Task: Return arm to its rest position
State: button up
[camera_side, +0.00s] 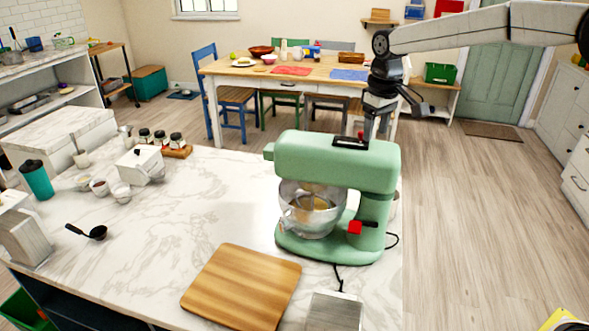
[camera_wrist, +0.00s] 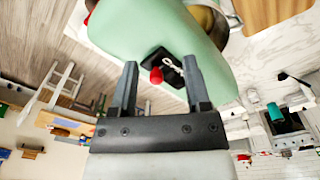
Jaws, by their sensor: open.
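My gripper (camera_side: 377,126) is above the back of the green stand mixer (camera_side: 335,155), near the top of its head. In the wrist view my gripper (camera_wrist: 160,78) shows two dark fingers spread apart, with nothing held between them. Past the fingertips is the green mixer head (camera_wrist: 165,25), with a small red knob (camera_wrist: 156,75) on a black plate. The mixer stands upright on the marble counter (camera_side: 180,225), with its metal bowl (camera_side: 312,212) under the head. My arm reaches in from the upper right.
A wooden cutting board (camera_side: 242,287) lies in front of the mixer. A black ladle (camera_side: 90,232), small bowls (camera_side: 100,187) and a teal tumbler (camera_side: 37,180) are at the counter's left. Behind is a dining table (camera_side: 290,75).

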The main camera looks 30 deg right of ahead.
jog(key=s+f+t, duration=0.1)
jog(key=s+f, duration=0.6)
jog(key=s, duration=0.4)
jog(key=s+a+f+m, duration=0.1)
jog(key=s+f, duration=0.6)
jog(key=s, duration=0.4)
jog(key=shift+s+a+m+t, duration=0.15)
jog(key=shift+s+m+t, duration=0.15)
jog(key=shift+s+t, duration=0.1)
